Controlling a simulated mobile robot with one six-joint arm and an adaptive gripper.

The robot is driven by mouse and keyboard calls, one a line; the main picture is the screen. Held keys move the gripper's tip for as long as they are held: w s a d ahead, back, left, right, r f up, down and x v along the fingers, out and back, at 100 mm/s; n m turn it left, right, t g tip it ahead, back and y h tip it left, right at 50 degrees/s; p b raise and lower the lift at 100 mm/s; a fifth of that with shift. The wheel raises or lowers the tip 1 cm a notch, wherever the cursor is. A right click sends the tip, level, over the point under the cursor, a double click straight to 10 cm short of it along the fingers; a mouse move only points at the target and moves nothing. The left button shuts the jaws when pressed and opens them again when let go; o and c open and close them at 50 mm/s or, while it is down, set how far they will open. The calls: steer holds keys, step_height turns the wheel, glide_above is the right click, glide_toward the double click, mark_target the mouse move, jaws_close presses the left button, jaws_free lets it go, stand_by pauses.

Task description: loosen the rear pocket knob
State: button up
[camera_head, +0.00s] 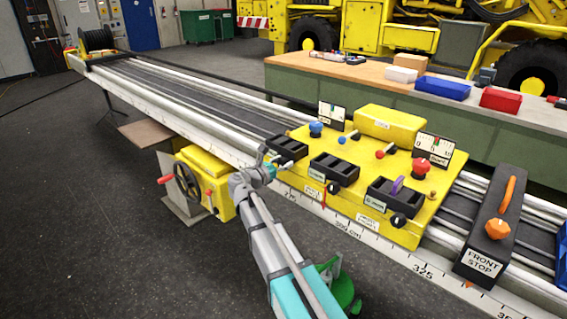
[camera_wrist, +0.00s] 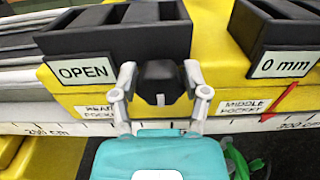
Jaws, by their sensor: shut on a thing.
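The rear pocket (camera_wrist: 118,35) is a black slotted block on the yellow carriage (camera_head: 375,222). It bears an "OPEN" label (camera_wrist: 82,71) in the wrist view and also shows in the head view (camera_head: 287,147). The rear pocket knob (camera_wrist: 161,78) is black with a white mark pointing down, above the "REAR POCKET" label (camera_wrist: 97,111). My gripper (camera_wrist: 161,82) is shut on this knob, one finger on each side. In the head view my gripper (camera_head: 268,166) hides the knob.
The middle pocket (camera_head: 334,168) and front pocket (camera_head: 393,194) sit to the right, each with its own black knob. The middle pocket's label reads "0 mm" (camera_wrist: 287,64). A handwheel (camera_head: 187,187) is left of my arm. A black front stop (camera_head: 490,237) stands on the rail.

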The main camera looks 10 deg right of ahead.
steer(key=c, duration=0.3)
steer(key=shift+m, duration=0.6)
steer(key=shift+w, duration=0.1)
steer(key=o, duration=1.1)
steer(key=shift+o, duration=0.2)
steer(key=shift+v, duration=0.8)
steer(key=v, duration=1)
steer(key=shift+a, duration=0.15)
